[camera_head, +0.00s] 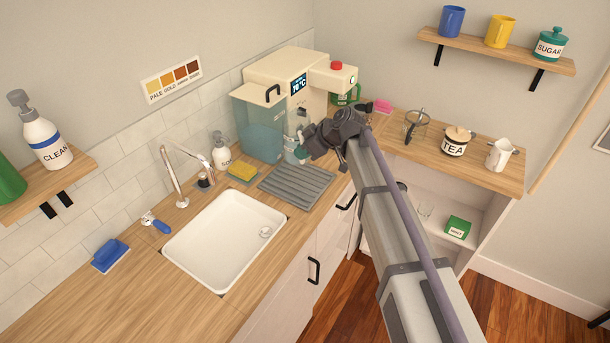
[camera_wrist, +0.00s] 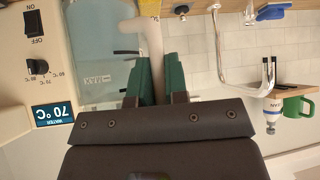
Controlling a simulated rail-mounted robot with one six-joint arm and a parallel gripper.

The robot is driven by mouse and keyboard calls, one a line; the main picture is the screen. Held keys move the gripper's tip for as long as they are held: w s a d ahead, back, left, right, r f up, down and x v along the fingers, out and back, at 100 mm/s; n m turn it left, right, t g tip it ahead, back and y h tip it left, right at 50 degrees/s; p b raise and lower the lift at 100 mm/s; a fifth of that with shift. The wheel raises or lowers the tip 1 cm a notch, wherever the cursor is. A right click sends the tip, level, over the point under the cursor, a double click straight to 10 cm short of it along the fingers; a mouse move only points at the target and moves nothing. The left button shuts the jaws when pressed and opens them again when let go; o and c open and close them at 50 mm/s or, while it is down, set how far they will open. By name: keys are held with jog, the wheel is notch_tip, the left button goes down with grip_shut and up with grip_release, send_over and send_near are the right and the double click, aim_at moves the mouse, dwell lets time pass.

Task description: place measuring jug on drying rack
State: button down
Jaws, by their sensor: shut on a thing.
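The drying rack (camera_head: 297,185) is a flat grey ribbed rack on the counter, right of the sink; it looks empty. My gripper (camera_head: 303,151) is just beyond the rack, in front of the water machine. Its green fingers, also in the wrist view (camera_wrist: 157,80), are shut on a pale, whitish handle-like part (camera_wrist: 151,42). This seems to belong to the measuring jug (camera_head: 290,146), a small pale, see-through shape at the fingertips. The gripper hides part of it, and I cannot tell whether it touches the counter.
The cream water machine (camera_head: 285,75) with its bluish tank (camera_head: 258,130) stands close behind. The white sink (camera_head: 225,235) and tap (camera_head: 175,180) are left, with a yellow sponge (camera_head: 242,172) between. A tea jar (camera_head: 456,142) and white jug (camera_head: 500,154) stand right.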

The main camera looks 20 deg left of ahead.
notch_tip(320, 180, down, 10)
jog(key=b, duration=0.9)
jog(key=shift+a+f, duration=0.1)
jog(key=shift+f, duration=0.1)
jog(key=shift+r, duration=0.3)
jog(key=c, duration=1.6)
grip_release()
jog(key=shift+f, duration=0.25)
jog(key=o, duration=0.5)
jog(key=shift+r, duration=0.1)
jog(key=shift+r, duration=0.1)
